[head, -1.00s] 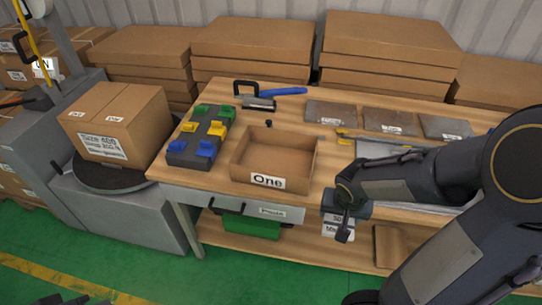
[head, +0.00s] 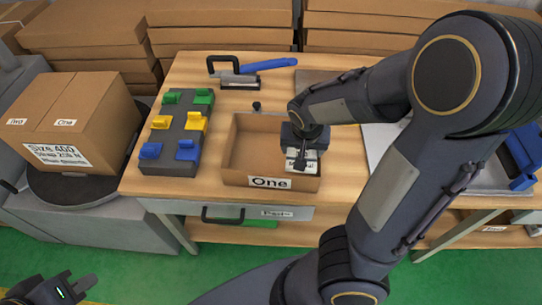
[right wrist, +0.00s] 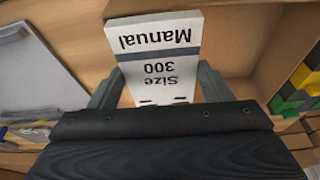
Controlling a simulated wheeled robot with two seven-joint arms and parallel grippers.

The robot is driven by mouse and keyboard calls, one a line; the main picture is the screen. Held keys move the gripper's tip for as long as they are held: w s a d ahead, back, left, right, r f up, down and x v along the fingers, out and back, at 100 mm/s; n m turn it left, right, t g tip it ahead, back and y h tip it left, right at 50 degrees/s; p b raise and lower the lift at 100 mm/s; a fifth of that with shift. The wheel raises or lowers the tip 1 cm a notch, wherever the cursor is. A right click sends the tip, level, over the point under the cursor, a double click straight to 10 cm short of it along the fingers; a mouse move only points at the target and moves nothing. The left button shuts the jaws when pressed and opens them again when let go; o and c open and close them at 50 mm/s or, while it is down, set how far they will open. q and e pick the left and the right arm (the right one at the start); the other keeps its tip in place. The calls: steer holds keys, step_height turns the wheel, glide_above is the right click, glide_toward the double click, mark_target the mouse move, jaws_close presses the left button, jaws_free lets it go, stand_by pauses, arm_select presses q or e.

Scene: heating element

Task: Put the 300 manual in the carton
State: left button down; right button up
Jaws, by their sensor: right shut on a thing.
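The 300 manual (right wrist: 158,55) is a white booklet with a dark band, its text upside down in the right wrist view. It also shows in the head view (head: 303,155), partly hidden by my gripper. My right gripper (head: 299,160) is shut on it and holds it over the right part of the open carton (head: 232,178) marked One. I cannot tell whether the manual touches the carton floor. The rest of the carton looks empty. My left gripper (head: 58,287) is at the bottom left of the head view, away from the table, fingers apart and empty.
A grey block with blue, yellow and green clips (head: 177,135) stands left of the carton. A closed Size 400 box (head: 80,120) sits on a turntable further left. A blue-handled tool (head: 262,68) lies behind. My right arm covers much of the table's right side.

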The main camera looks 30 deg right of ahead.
steer(key=w+f, duration=0.1)
steer(key=w+a, duration=0.1)
steer(key=w, duration=0.1)
steer(key=w+f+b, duration=0.1)
steer(key=shift+w+a+f, duration=0.2)
steer(key=shift+f, duration=0.1)
glide_above(274, 158)
steer(key=s, duration=0.1)
steer(key=f, duration=0.5)
steer(key=shift+a+b, duration=0.25)
steer(key=shift+b, duration=0.15)
steer(key=shift+w+f, duration=0.15)
steer(key=shift+f, duration=0.2)
steer(key=shift+a+f, duration=0.1)
steer(key=shift+f, duration=1.4)
arm_select(q)
step_height(274, 158, down, 3)
steer(key=shift+f, duration=0.1)
arm_select(e)
steer(key=shift+f, duration=0.15)
steer(key=o, duration=1.1)
arm_select(q)
steer(key=shift+f, duration=0.15)
